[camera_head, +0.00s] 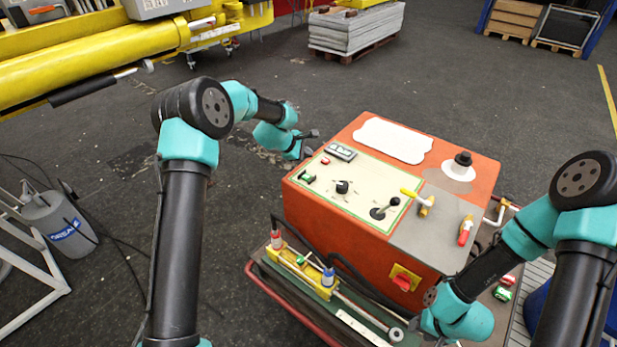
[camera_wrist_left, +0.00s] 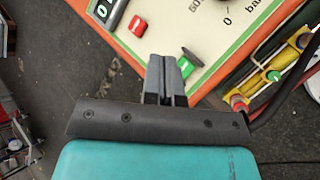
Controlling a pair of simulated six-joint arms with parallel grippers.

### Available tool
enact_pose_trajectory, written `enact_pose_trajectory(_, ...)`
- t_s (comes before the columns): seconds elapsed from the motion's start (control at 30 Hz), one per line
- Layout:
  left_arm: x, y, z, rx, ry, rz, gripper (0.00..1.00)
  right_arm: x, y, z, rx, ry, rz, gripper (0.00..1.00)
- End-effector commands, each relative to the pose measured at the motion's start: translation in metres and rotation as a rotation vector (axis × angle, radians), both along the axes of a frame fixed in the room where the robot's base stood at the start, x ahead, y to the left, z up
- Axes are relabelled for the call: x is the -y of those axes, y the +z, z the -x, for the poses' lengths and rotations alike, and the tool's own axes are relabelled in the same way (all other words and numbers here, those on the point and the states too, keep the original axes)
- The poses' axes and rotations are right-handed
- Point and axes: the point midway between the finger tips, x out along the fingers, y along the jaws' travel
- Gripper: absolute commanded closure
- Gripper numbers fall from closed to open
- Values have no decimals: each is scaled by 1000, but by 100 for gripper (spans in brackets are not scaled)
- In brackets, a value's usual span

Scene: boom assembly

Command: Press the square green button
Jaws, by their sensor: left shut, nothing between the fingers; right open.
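The green button (camera_head: 308,177) is on the left edge of the pale panel of the orange control box (camera_head: 350,265). In the left wrist view the green button (camera_wrist_left: 186,67) shows just right of my fingertips, with a dark piece beside it. My left gripper (camera_head: 309,144) is shut and empty, close by the panel's left corner; it also shows in the left wrist view (camera_wrist_left: 165,60). I cannot tell its exact height above the panel. My right gripper (camera_head: 440,341) is open at the bottom edge, mostly cut off, near the box's front right.
A red button (camera_wrist_left: 138,26) and a small display (camera_head: 341,151) are beside the green button. A black knob (camera_head: 342,186), a joystick (camera_head: 385,208) and a yellow-handled valve (camera_head: 424,203) stand on the box top. A yellow boom (camera_head: 85,62) is at upper left.

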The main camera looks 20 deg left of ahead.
Motion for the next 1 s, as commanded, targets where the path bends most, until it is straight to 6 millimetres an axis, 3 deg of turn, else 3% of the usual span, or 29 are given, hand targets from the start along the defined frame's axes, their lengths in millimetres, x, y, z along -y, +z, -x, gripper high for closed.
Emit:
enact_pose_trajectory(0.13,1,8,-5,2,12,20,100,0,0,0,0,0,0,57)
enact_pose_trajectory(0.57,0,4,-5,1,12,19,100,0,0,0,0,0,0,57)
enact_pose_trajectory(1.0,0,-39,-5,-1,11,18,100,0,0,0,0,0,0,57)
